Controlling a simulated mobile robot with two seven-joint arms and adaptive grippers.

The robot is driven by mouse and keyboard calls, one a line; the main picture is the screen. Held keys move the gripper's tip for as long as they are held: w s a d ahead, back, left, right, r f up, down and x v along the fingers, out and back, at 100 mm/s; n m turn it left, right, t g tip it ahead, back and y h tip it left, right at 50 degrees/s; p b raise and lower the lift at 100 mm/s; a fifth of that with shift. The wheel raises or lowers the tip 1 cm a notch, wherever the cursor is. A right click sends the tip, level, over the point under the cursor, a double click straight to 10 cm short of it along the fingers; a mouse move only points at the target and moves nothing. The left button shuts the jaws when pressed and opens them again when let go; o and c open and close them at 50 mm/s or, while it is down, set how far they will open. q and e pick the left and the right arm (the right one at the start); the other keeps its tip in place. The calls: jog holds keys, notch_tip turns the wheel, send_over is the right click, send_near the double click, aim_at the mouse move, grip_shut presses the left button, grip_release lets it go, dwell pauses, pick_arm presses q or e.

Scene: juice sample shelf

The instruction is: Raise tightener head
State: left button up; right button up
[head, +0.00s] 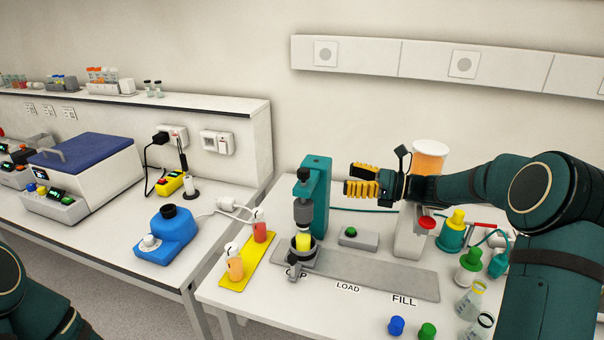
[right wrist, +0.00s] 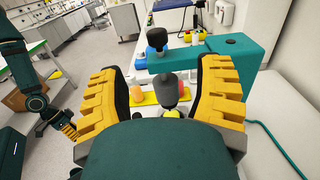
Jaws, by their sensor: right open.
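The tightener is a teal stand (head: 318,190) with a dark grey head (head: 303,211) and a black knob (head: 304,174) on its front. The head hangs just above a yellow-topped piece (head: 303,241) in a black ring holder; I cannot tell whether they touch. My right gripper (head: 350,179) is open and empty, just right of the stand's top. In the right wrist view, the teal stand (right wrist: 235,58), knob (right wrist: 157,39) and grey head (right wrist: 167,88) appear beyond its open fingers (right wrist: 160,75). My left gripper (right wrist: 69,131) shows small at the left there; its jaws are unclear.
A yellow strip (head: 237,279) with two small bottles lies left of the holder. A grey box with a green button (head: 352,236) stands right of the stand. An orange-filled dispenser (head: 428,160), flasks and loose caps crowd the right side. A blue device (head: 168,240) sits on the left bench.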

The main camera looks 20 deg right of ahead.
aim_at(304, 169)
jog(key=x, duration=1)
jog(key=shift+s+a+r, duration=0.15)
jog(key=shift+a+r, duration=0.1)
jog(key=shift+a, duration=0.1)
jog(key=shift+x, duration=0.85)
pick_arm(q)
jog(key=shift+s+r, duration=0.2)
